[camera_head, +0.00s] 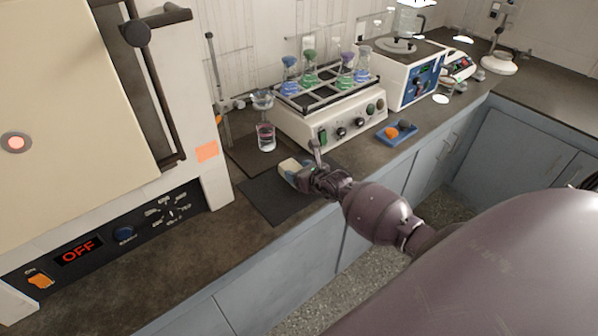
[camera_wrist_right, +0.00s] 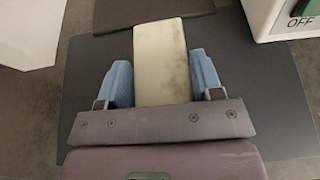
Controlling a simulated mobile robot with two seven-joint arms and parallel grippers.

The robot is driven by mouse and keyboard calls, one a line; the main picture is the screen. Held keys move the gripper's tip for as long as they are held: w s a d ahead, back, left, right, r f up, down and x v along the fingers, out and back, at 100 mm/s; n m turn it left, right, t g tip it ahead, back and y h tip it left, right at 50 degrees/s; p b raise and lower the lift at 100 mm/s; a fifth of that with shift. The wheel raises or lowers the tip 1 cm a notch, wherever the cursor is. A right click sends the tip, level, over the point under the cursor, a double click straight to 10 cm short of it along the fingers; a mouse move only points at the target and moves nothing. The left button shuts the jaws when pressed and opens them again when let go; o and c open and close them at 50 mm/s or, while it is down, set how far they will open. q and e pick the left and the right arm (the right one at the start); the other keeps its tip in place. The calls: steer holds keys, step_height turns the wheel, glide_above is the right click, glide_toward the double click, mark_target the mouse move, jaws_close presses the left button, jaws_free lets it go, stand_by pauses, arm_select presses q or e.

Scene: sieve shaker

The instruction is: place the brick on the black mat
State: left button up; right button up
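The brick (camera_head: 290,166) is a pale cream block at the end of my right arm, over the black mat (camera_head: 268,204). My right gripper (camera_head: 303,176) points down at the mat. I cannot tell whether the brick touches the mat. Its near end is hidden by the gripper body. My left gripper is not in view.
A brown board (camera_head: 245,150) with a glass of pinkish liquid (camera_head: 266,137) lies behind the mat. A white device with a flask rack (camera_head: 335,118) stands to the right, a blue tray (camera_head: 397,133) beside it. A large oven (camera_head: 95,200) fills the left.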

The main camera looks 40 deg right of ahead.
steer(key=o, duration=0.4)
